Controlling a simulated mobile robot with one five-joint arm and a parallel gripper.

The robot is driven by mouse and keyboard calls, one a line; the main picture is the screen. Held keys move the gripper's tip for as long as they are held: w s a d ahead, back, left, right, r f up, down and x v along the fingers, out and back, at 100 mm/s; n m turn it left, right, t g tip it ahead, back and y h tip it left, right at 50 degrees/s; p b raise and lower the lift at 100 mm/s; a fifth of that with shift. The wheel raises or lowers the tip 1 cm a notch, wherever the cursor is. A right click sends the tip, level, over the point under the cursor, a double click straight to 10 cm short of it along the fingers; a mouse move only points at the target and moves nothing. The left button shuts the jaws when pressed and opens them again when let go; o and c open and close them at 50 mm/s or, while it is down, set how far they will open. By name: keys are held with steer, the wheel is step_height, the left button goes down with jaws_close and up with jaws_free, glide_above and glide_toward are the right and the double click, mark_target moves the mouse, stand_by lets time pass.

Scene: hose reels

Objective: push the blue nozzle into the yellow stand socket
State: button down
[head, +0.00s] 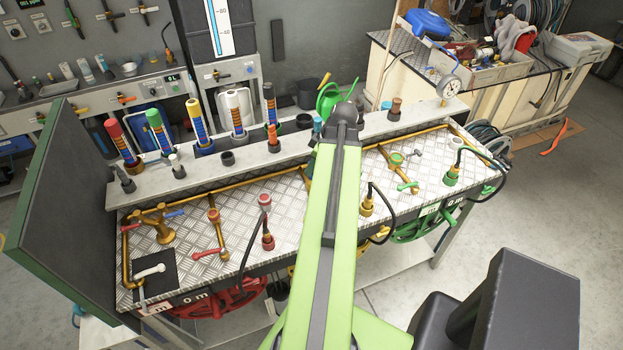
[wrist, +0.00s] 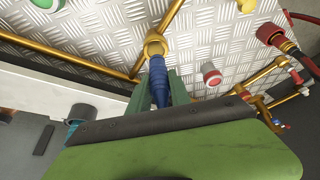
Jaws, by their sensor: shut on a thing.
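The blue nozzle (wrist: 159,82) is held between the green fingers of my gripper (wrist: 160,92) in the wrist view. Its far end lies at the yellow-brass ring socket (wrist: 154,46) on a brass pipe. The two overlap in the picture, and I cannot tell how deep the nozzle sits in it, or whether it only touches. My gripper is shut on the nozzle. In the head view my green arm hides the gripper, the nozzle and this socket.
A red-rimmed grey cap (wrist: 210,76) stands right of the nozzle, with a red fitting (wrist: 271,35) beyond. The metal shelf (head: 205,172) holds several coloured nozzles behind the tread-plate bench (head: 190,259). A yellow fitting with a black hose (head: 367,205) stands right of my arm.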

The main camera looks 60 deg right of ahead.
step_height(320, 180, down, 4)
steer(key=b, duration=0.4)
steer(key=shift+f, duration=0.2)
steer(key=shift+s+r, duration=0.1)
steer(key=shift+r, duration=0.15)
steer(key=shift+f, duration=0.15)
steer(key=c, duration=1.2)
jaws_free()
steer(key=shift+r+p, duration=0.4)
steer(key=shift+r, duration=0.1)
steer(key=p+v, duration=1)
steer(key=v, duration=0.1)
steer(key=shift+s+r, duration=0.1)
steer(key=shift+s, duration=0.15)
